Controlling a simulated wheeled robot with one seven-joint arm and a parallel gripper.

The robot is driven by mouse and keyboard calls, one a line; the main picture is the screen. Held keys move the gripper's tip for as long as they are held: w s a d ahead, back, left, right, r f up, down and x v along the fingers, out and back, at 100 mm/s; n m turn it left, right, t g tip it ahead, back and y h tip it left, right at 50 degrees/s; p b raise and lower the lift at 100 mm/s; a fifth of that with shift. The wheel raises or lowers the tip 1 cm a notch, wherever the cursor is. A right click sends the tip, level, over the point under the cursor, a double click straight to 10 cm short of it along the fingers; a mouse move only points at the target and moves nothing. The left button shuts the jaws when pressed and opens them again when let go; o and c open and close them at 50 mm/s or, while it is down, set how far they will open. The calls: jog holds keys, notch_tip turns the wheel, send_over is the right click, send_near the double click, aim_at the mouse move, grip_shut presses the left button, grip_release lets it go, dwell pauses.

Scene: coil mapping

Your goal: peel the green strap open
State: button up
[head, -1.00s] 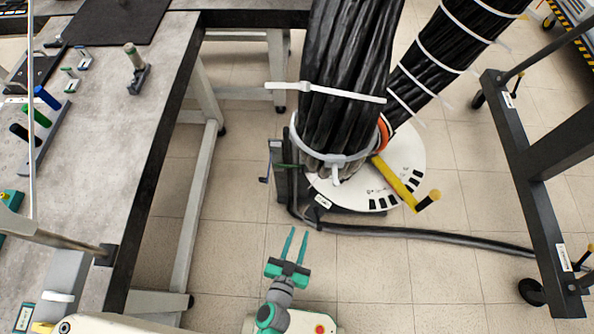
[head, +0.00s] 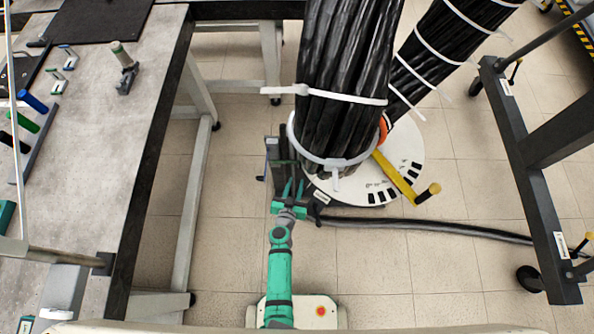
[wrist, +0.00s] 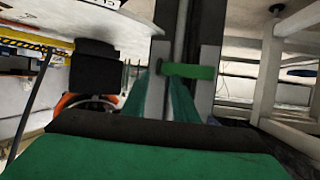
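The green strap (wrist: 188,71) shows in the wrist view as a short band lying across a grey and dark upright post (wrist: 210,50). In the head view the strap is too small or hidden to make out clearly. My gripper (head: 293,185) has its two teal fingers pointing at the post beside the big black cable bundle (head: 345,70). In the wrist view my gripper (wrist: 160,82) is open, with a gap between the fingers. The strap appears just beyond the right fingertip; I cannot tell whether they touch.
White ties wrap the black bundle, which stands over a round white plate (head: 410,150) with a yellow handle (head: 395,178). A black hose (head: 430,228) runs right along the floor. A workbench (head: 95,150) stands left and a dark frame (head: 530,180) right.

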jog(key=x, duration=0.7)
jog(key=shift+w+d, duration=0.2)
jog(key=shift+w, duration=0.15)
jog(key=shift+f, duration=0.15)
jog(key=shift+c, duration=0.2)
jog(key=shift+w, duration=0.1)
grip_shut()
jog(key=shift+d, duration=0.15)
dwell(0.5)
